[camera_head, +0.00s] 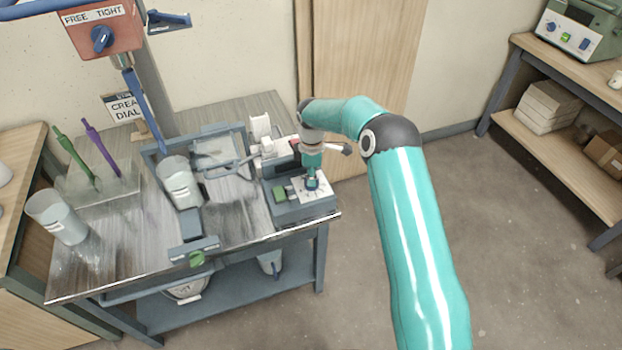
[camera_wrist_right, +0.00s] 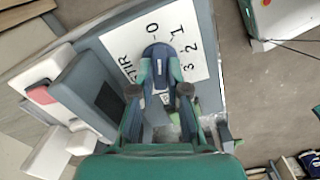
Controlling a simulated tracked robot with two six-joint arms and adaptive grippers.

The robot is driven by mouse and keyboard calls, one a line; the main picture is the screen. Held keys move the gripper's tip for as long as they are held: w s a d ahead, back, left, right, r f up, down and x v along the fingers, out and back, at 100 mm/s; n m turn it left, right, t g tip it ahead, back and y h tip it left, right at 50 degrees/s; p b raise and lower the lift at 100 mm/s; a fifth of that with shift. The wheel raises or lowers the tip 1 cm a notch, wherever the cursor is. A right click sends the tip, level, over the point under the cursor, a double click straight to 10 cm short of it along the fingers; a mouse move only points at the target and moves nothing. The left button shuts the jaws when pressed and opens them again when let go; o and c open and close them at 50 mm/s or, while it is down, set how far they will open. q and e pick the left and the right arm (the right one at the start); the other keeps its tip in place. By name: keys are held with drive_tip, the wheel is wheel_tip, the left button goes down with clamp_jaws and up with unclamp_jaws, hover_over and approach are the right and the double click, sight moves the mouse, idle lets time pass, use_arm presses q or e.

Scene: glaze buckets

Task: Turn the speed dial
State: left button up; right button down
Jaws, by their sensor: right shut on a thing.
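The speed dial is a dark blue knob (camera_wrist_right: 157,52) on a white plate (camera_wrist_right: 118,40) marked STIR with 0, 1, 2 and 3. The plate also shows in the head view (camera_head: 322,190), on the front of a grey machine (camera_head: 300,211) at the right end of the metal table. My right gripper (camera_wrist_right: 160,75) reaches down from above and is shut on the dial, one finger on each side. My left gripper is not in view.
Grey cups (camera_head: 181,186) (camera_head: 58,220) and a rack with green and purple tools (camera_head: 85,187) stand further left. A red FREE/TIGHT box (camera_head: 104,38) hangs above. The floor (camera_head: 520,270) at right is clear.

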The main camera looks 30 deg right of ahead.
drive_tip(key=m+b, duration=0.1)
drive_tip(key=m, duration=0.1)
drive_tip(key=shift+w+m, duration=0.1)
drive_tip(key=shift+m, duration=0.3)
drive_tip(key=m+b, duration=0.2)
drive_tip(key=m, duration=0.1)
drive_tip(key=shift+m, duration=0.3)
drive_tip(key=m+b, duration=0.1)
drive_tip(key=m, duration=0.3)
drive_tip(key=shift+r, duration=0.1)
drive_tip(key=shift+r+m+b, duration=0.1)
drive_tip(key=shift+m+b, duration=0.25)
drive_tip(key=shift+m, duration=1.35)
drive_tip(key=c, duration=1.2)
unclamp_jaws()
drive_tip(key=shift+o, duration=0.2)
